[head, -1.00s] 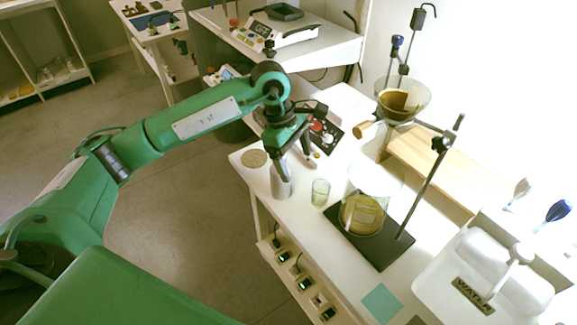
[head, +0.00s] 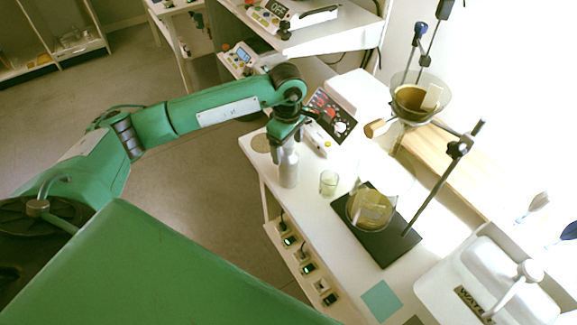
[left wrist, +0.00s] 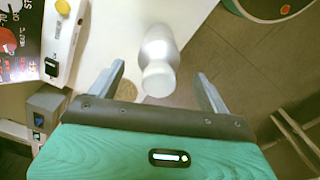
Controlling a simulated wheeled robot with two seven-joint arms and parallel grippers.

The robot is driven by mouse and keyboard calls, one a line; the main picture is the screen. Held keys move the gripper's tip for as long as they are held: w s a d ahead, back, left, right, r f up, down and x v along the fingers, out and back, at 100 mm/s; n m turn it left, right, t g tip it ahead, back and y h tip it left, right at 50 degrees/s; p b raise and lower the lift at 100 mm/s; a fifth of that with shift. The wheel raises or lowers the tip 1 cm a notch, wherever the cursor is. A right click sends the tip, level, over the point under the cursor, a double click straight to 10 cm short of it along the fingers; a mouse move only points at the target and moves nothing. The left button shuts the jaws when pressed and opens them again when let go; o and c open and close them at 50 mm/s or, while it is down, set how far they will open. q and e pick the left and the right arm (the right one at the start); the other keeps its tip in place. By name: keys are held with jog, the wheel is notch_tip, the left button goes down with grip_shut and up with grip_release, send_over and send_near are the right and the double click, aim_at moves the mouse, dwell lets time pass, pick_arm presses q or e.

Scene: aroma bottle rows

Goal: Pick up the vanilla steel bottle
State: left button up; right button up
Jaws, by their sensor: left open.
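A silvery-white bottle (head: 288,168) stands upright on the white table near its left edge in the head view. No label can be read on it. In the left wrist view the same bottle (left wrist: 158,60) shows from above, cap toward me. My left gripper (head: 287,143) is at the bottle's top in the head view. In the left wrist view my left gripper's fingers (left wrist: 160,85) are open, one on each side of the bottle, with gaps on both sides. My right gripper is not in view.
A small glass (head: 328,183) stands close right of the bottle. A glass flask (head: 370,208) stands on a black stand base (head: 392,250) further right. A device with red and white knobs (head: 330,114) lies behind. A round cork-coloured disc (head: 261,143) is left of the bottle.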

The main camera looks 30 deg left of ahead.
aim_at(289, 154)
pick_arm(q)
notch_tip(289, 154, down, 4)
jog(key=shift+d+f+p, duration=0.1)
jog(key=shift+p, duration=0.35)
jog(key=shift+w, duration=0.1)
jog(key=c, duration=1.5)
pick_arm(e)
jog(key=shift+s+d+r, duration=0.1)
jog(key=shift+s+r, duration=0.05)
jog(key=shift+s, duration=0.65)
